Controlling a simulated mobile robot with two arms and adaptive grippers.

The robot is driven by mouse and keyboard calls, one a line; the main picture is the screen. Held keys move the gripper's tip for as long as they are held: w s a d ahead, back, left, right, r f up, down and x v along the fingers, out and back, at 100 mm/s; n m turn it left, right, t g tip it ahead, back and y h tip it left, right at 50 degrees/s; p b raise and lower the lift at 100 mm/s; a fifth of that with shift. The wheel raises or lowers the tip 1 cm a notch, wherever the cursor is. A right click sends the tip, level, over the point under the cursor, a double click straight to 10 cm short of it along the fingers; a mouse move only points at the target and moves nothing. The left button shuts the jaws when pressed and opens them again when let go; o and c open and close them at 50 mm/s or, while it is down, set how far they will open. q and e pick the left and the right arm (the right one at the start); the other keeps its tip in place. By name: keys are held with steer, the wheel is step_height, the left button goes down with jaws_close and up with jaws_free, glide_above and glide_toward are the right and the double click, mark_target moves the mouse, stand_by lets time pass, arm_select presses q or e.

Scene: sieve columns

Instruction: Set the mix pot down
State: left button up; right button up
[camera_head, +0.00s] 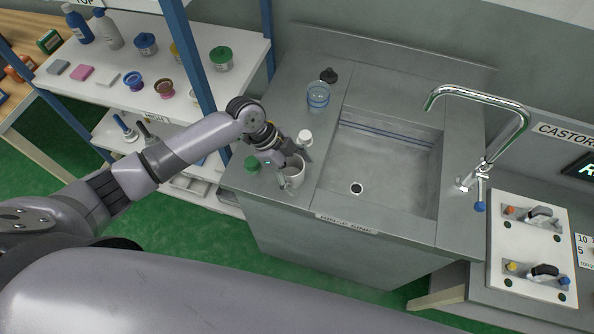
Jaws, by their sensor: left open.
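A pale cup-like pot (295,175), which looks like the mix pot, stands upright on the steel counter left of the sink basin. My left gripper (294,166) is open at the pot, with its fingers close around the rim. The gripper hides part of the pot, and I cannot tell whether a finger touches it. My right gripper is not in view.
A white-capped item (305,137) and a green-lidded item (252,164) stand close to the gripper. A blue-banded clear jar (318,96) and a dark stopper (328,75) are farther back. The sink basin (382,170) is empty. Shelves (190,85) with jars stand left.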

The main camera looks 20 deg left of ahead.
arm_select(q)
steer(key=shift+r, duration=0.1)
steer(key=shift+a+r, duration=0.1)
steer(key=shift+r, duration=0.1)
steer(key=b+v, duration=0.2)
steer(key=v, duration=0.9)
steer(key=shift+a+r, duration=0.15)
steer(key=shift+r, duration=0.2)
steer(key=shift+a, duration=0.1)
